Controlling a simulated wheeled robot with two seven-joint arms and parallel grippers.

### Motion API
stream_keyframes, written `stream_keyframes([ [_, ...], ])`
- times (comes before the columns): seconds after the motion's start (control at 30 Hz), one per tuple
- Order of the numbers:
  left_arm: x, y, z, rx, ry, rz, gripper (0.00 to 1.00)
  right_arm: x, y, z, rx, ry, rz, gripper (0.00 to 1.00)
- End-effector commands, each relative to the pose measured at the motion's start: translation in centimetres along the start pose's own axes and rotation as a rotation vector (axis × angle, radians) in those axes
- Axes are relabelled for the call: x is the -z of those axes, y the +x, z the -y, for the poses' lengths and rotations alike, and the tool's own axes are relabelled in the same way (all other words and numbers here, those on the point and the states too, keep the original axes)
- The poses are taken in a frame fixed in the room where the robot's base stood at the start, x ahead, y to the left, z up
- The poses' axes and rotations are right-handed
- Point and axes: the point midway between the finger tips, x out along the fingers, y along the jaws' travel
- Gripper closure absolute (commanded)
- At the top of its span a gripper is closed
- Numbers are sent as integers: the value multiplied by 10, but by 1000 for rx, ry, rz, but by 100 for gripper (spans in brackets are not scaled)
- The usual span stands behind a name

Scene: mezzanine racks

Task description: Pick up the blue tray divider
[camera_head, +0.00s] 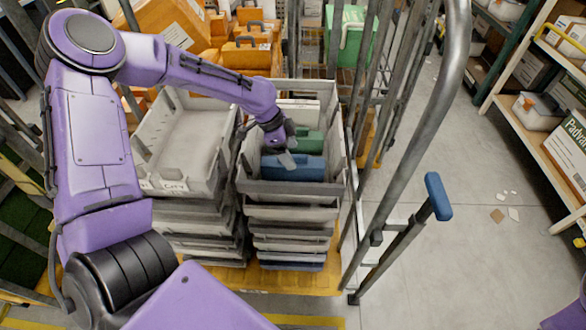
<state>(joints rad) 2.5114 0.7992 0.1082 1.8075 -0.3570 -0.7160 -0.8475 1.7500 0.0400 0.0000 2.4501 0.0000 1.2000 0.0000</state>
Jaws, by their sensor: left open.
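The blue tray divider (293,168) stands in the top grey tray (287,188) of the right stack, near its front wall. A green piece (309,143) stands just behind it. My left gripper (287,158) reaches down into this tray from the left, at the upper edge of the blue divider. Its jaws are open and small in view. I cannot tell whether they touch the divider. The divider's lower part is hidden by the tray wall. My right gripper is not in view.
A second stack of grey trays (182,150) stands to the left on the same yellow cart (322,278). Metal cart rails (405,150) rise close on the right. Orange cases (248,52) fill the back. Shelves (535,130) stand far right; the floor between is mostly clear.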

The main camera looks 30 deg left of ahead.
Motion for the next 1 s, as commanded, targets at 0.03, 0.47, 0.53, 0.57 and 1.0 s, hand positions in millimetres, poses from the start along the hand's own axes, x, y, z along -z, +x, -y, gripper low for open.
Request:
stream_keyframes([
  [0.03, -1, 4, 0, -1, -1, 1, 23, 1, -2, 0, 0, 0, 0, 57],
  [0.47, -4, 53, 2, 2, -1, -1, 23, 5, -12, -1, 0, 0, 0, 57],
  [0.53, -4, 52, 2, 2, -1, -1, 23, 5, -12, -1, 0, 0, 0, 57],
  [0.57, -4, 52, 2, 2, -1, -1, 23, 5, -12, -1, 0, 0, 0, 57],
  [1.0, -4, 52, 2, 2, -1, -1, 83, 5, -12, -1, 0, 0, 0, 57],
])
